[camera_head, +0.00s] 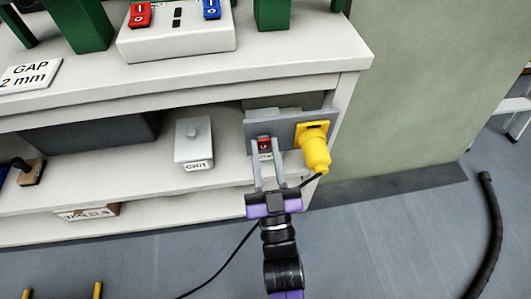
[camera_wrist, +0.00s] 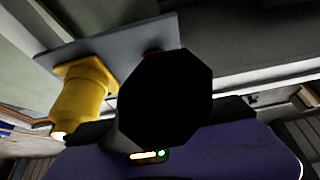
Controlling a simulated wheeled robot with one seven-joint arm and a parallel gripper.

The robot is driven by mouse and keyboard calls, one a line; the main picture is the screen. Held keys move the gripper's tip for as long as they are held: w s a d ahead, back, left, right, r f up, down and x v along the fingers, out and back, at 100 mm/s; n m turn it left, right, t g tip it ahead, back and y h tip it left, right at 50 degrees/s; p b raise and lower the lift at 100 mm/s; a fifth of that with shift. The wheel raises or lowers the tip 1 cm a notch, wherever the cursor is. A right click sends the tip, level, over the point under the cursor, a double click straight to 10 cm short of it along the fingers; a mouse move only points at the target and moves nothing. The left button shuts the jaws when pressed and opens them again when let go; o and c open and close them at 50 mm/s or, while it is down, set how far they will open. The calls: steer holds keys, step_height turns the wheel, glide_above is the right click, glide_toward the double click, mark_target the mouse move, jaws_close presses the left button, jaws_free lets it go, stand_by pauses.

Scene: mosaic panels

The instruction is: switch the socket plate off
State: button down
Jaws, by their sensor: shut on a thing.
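The grey socket plate (camera_head: 285,127) is upright at the right end of the open shelf. It carries a small red rocker switch (camera_head: 264,143) on its left and a yellow plug (camera_head: 315,147) on its right. My gripper (camera_head: 265,152) reaches up to the plate from the front, its two fingers on either side of the red switch and shut on it. In the wrist view the plate (camera_wrist: 120,48) and yellow plug (camera_wrist: 82,95) show, with only a sliver of red (camera_wrist: 153,51). A black shape hides the fingertips there.
A white GRIT box (camera_head: 194,145) stands on the shelf left of the plate. A white box with red and blue switches (camera_head: 178,40) sits on the bench top above. A black cable hangs from the plug. A dark hose (camera_head: 491,230) lies at the right on open floor.

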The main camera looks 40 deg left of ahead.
steer(key=c, duration=1.1)
jaws_free()
steer(key=shift+d, duration=0.1)
steer(key=p+v, duration=0.2)
steer(key=v, duration=0.5)
steer(key=shift+s+d+f, duration=0.15)
steer(key=shift+s+f, duration=0.05)
steer(key=shift+s, duration=0.05)
